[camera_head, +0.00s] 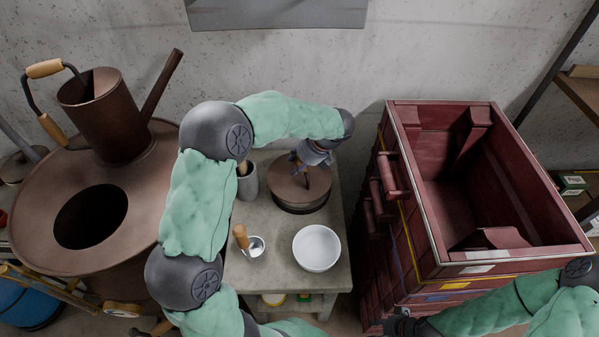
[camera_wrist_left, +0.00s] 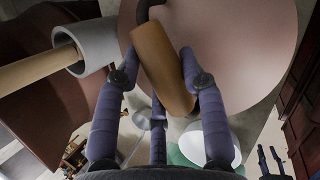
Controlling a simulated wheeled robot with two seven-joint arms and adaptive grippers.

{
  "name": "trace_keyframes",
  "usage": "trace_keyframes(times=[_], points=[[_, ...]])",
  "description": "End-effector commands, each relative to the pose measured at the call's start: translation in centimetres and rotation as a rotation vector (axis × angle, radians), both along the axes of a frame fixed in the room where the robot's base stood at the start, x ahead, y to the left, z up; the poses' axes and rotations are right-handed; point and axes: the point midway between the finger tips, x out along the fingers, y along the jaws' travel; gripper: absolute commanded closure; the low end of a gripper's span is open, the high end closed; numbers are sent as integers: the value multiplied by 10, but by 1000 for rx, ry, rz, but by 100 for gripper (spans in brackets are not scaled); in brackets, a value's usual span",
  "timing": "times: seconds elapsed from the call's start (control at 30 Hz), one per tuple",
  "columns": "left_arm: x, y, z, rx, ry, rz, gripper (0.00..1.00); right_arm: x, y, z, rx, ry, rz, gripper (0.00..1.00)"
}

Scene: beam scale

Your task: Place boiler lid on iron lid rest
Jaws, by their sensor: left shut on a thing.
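The boiler lid (camera_head: 285,190) is a round brown disc over the small table, level or nearly so. Its wooden handle (camera_wrist_left: 163,70) is between my left gripper's fingers in the left wrist view. My left gripper (camera_head: 306,160) is shut on this handle from above. A dark round edge, apparently the iron lid rest (camera_head: 300,209), shows under the lid's front side; the lid hides most of it. I cannot tell whether lid and rest touch. The boiler (camera_head: 50,200) at left has an open dark hole. My right gripper (camera_head: 405,326) is low at the bottom, too small to read.
On the table (camera_head: 275,225) stand a grey cup (camera_head: 248,183), a wooden-handled ladle (camera_head: 256,246) and a white bowl (camera_head: 317,248), close to the lid. A brown watering can (camera_head: 108,120) stands on the boiler. A tall red chest (camera_head: 440,255) borders the table's right side.

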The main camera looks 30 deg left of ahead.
Motion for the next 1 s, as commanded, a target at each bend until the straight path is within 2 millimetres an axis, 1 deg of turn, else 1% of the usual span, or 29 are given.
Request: trace_keyframes(times=[0.17, 0.23, 0.4, 0.47, 0.77, 1.0], points=[[7, 2, -5, 2, -4, 1, 100, 0, 0, -3, 0, 0, 0, 60], [10, 3, -11, 2, -2, 1, 100, 0, 0, -5, 0, 0, 0, 60], [11, 4, -36, 2, -1, -1, 100, 0, 0, -20, 0, 0, 0, 60], [12, 4, -42, 1, -2, 0, 100, 0, 0, -23, 0, 0, 0, 60], [12, 4, -42, 1, -4, 0, 100, 0, 0, -21, 0, 0, 0, 60], [12, 4, -48, 1, -3, 1, 100, 0, 0, -21, 0, 0, 0, 60]])
